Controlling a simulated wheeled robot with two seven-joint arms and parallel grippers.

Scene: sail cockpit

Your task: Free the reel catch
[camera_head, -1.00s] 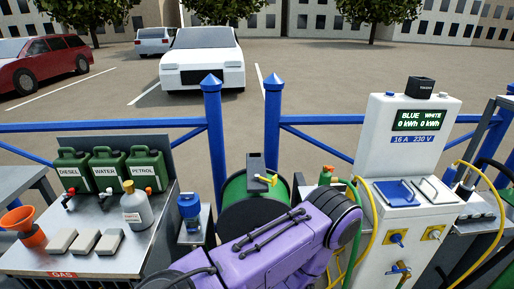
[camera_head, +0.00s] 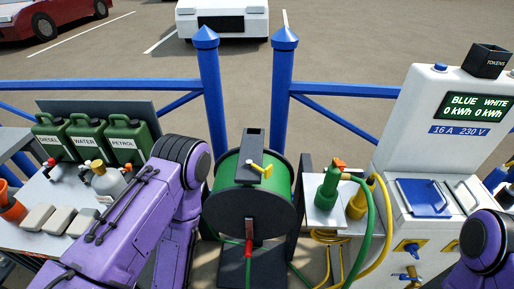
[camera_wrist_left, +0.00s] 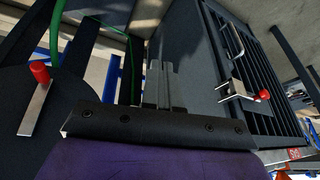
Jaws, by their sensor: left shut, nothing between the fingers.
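The reel (camera_head: 222,205) stands in the middle of the head view, a green drum with dark round flanges and a yellow handle (camera_head: 262,170) on top. The catch (camera_head: 248,246), a small lever with a red end, is low on its front flange. In the left wrist view, a metal lever with a red knob (camera_wrist_left: 38,80) on a dark round plate, at the left, looks like this catch. My left gripper (camera_wrist_left: 158,68) is shut and empty, apart from and to the right of that lever. In the head view its fingers are hidden behind my purple arm. My right gripper is out of view.
A dark louvred cabinet (camera_wrist_left: 240,75) with a handle and a red-knobbed latch (camera_wrist_left: 240,92) is on the right of the wrist view. A green bottle-like fitting (camera_head: 328,188) and hoses stand right of the reel, beside the white pedestal (camera_head: 430,150). Jerrycans (camera_head: 88,138) stand left.

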